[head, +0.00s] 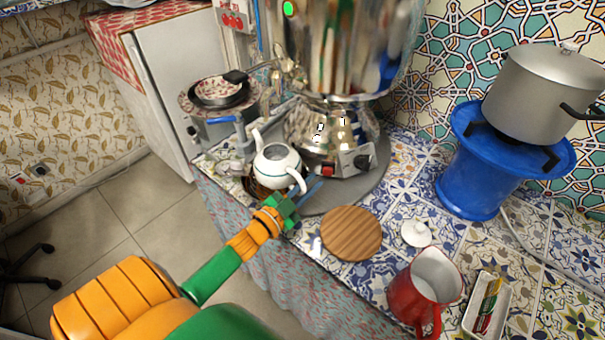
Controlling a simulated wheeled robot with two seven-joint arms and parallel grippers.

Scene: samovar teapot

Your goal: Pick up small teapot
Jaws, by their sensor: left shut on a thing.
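The small teapot (274,166) is white with a dark band near its open top. It is at the near left edge of the tiled counter, in front of the samovar (333,130), spout to the upper left and handle to the lower right. My left gripper (304,188) reaches in from the lower left and is shut on the teapot at its handle. Its fingers partly hide the handle. I cannot tell whether the teapot's base is clear of the dark stand below it. My right gripper is not in view.
A white lid (417,233), a round wooden board (352,233), a red pitcher (425,290) and a small white tray (488,305) are on the counter to the right. A large pot (545,95) stands on a blue stove (470,180).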

